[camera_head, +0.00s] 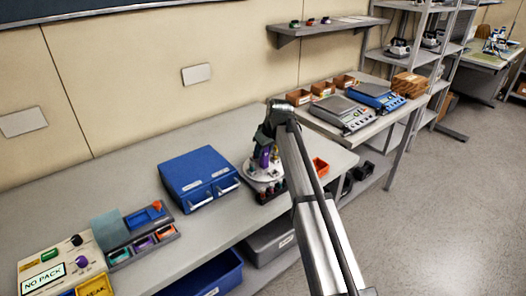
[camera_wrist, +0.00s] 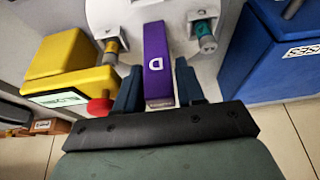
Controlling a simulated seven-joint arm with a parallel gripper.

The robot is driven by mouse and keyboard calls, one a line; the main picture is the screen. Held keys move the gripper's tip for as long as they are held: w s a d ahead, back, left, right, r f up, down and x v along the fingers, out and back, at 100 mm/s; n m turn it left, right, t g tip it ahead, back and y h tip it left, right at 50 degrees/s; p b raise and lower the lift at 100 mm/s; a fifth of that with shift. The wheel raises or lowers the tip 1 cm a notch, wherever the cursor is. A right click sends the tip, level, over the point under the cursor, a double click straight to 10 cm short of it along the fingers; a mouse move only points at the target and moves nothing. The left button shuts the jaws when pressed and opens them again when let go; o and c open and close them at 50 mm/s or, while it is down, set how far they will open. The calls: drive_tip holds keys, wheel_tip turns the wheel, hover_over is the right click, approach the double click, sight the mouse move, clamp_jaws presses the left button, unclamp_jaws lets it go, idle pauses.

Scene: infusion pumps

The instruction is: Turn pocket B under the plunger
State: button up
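A white round turntable (camera_head: 262,176) stands on the bench, right of the blue case. In the wrist view the white disk (camera_wrist: 110,12) carries a purple bar marked D (camera_wrist: 157,65). My gripper (camera_wrist: 158,80) has its dark blue fingers on either side of this bar; it also shows over the turntable in the head view (camera_head: 268,150). Whether the fingers press on the bar is unclear. A post with a teal band (camera_wrist: 204,38) is right of the bar, and a yellowish one (camera_wrist: 112,48) left. No letter B is readable, so I cannot tell which pocket is B. No plunger is clearly identifiable.
A yellow block (camera_wrist: 68,55) with a red knob (camera_wrist: 100,107) stands close left of my gripper, and a blue body (camera_wrist: 275,50) close right. The blue case (camera_head: 200,177) is left of the turntable, an orange bin (camera_head: 320,167) right.

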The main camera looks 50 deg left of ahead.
drive_tip(key=shift+a+f, duration=0.1)
drive_tip(key=shift+f, duration=0.15)
drive_tip(key=shift+c, duration=0.2)
clamp_jaws()
